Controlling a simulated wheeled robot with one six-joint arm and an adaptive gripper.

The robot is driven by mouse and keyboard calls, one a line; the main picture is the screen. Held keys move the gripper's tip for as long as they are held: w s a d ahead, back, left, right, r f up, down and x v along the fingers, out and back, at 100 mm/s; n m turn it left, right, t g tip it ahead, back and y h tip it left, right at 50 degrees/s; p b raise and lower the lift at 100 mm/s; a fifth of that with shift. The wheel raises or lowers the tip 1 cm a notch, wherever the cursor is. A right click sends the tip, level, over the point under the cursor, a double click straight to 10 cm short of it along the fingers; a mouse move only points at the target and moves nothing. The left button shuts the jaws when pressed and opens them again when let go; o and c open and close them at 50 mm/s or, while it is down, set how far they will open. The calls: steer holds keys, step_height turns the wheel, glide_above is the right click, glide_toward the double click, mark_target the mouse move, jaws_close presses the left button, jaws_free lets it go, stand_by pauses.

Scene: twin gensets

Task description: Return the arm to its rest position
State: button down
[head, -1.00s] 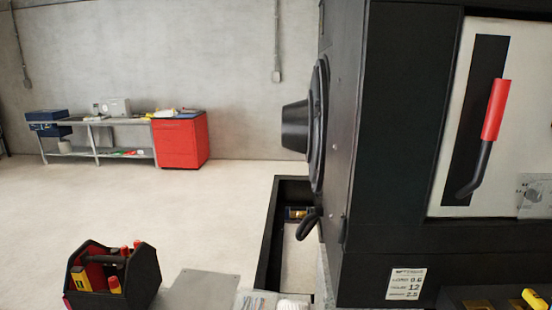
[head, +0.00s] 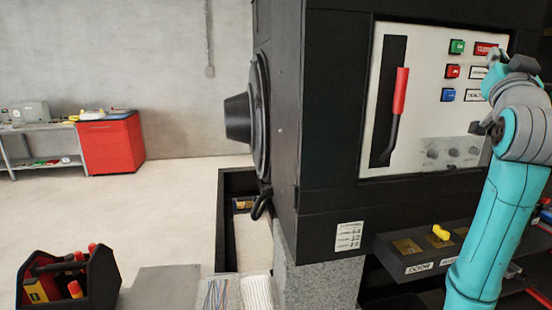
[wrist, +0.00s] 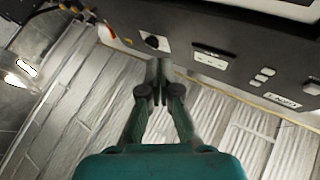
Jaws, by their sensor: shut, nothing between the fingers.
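My teal arm rises at the right of the head view, in front of the black genset cabinet (head: 325,150). Its upper end is folded near the panel with the coloured buttons. My gripper (wrist: 158,92) shows in the wrist view, its dark fingers together with nothing between them. Below it is a pale, ribbed floor-like surface (wrist: 210,120). A dark panel (wrist: 240,50) with switches and labels runs along the top right of that view. I cannot make out the fingertips in the head view.
The cabinet carries a red-handled lever (head: 400,92) and a lower ledge with a yellow knob (head: 441,232). A black tool caddy (head: 95,280) stands at lower left. A red cabinet (head: 111,143) and a bench are by the far wall. The floor between is clear.

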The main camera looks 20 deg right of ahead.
steer(key=w+a+f+n+t+y, duration=0.1)
steer(key=w+a+f+y, duration=0.15)
steer(key=f, duration=0.65)
steer(key=w+a+f+n+y, duration=0.1)
steer(key=w+a+f, duration=0.2)
steer(key=f, duration=0.6)
steer(key=w+a+f+n+t+y, duration=0.1)
steer(key=w+a+f+n+y, duration=0.15)
steer(key=f, duration=0.65)
steer(key=s+a+f+n+y, duration=0.1)
steer(key=a+f+y, duration=0.1)
steer(key=a+f, duration=0.65)
steer(key=s+a+f+n+y, duration=0.1)
steer(key=a+f, duration=0.5)
steer(key=f, duration=0.6)
steer(key=s+a+f+n+y, duration=0.3)
steer(key=s+a+f+y, duration=0.2)
steer(key=s+a+f, duration=0.95)
steer(key=s+a+f+n+g+y, duration=0.1)
steer(key=s+a, duration=0.2)
steer(key=s, duration=0.8)
steer(key=s+a+f+n+g+y, duration=0.1)
steer(key=s+a+n+y, duration=0.1)
steer(key=s, duration=0.9)
steer(key=shift+a+g+y, duration=0.3)
steer(key=shift+a, duration=0.5)
